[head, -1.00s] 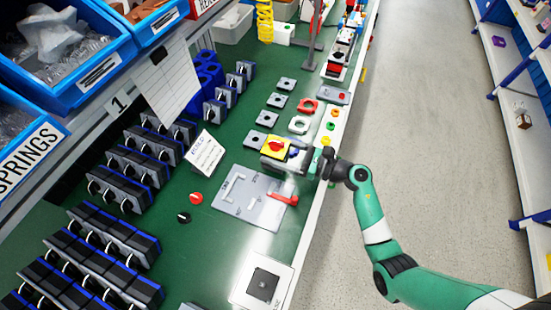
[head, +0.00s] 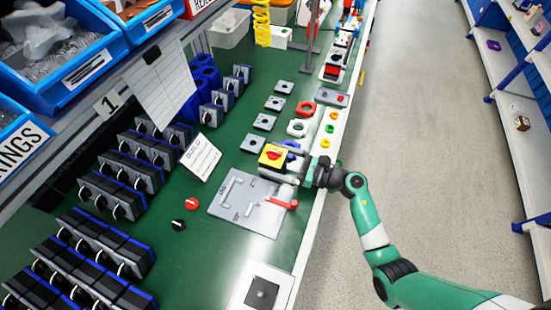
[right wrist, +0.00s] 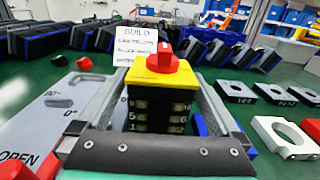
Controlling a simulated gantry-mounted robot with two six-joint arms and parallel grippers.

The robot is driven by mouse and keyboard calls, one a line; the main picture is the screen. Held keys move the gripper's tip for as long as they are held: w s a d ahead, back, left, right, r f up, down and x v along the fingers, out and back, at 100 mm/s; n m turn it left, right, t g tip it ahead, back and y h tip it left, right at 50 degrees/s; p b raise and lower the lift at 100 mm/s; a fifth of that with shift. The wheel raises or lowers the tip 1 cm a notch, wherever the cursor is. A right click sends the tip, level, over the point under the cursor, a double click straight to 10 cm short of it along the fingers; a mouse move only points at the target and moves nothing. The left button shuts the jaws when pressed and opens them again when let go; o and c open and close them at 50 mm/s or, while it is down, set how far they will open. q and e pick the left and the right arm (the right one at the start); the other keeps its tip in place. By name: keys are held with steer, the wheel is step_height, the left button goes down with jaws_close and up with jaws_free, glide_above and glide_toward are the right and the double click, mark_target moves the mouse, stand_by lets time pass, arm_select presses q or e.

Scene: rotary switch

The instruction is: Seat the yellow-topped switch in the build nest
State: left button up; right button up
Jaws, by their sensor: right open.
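The yellow-topped switch (head: 272,156) has a red knob and a black body with numbered terminals. It stands upright on the green bench beside the grey marked plate. In the right wrist view the switch (right wrist: 158,100) is between the two fingers of my right gripper (right wrist: 160,110), which is open; gaps show at both sides of the body. In the head view my right gripper (head: 285,170) reaches in from the right at the switch. A white block with a dark square centre (head: 262,292) sits at the near bench edge; I cannot tell whether it is the build nest. My left gripper is out of view.
The grey plate (head: 235,213) with slots and a red handle (head: 281,203) lies just in front. A BUILD card (head: 201,157) stands to the left. Rows of dark switches (head: 120,180) fill the left side. Red (head: 192,203) and black knobs (head: 178,225) lie loose.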

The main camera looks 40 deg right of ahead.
steer(key=shift+s+d+r+p, duration=0.15)
steer(key=shift+s+r+p, duration=0.1)
steer(key=shift+p, duration=0.1)
steer(key=p+v, duration=0.2)
steer(key=v, duration=0.8)
steer(key=shift+s+d, duration=0.15)
steer(key=shift+s, duration=0.1)
steer(key=shift+s+d, duration=0.15)
steer(key=shift+s, duration=0.35)
steer(key=shift+w, duration=0.1)
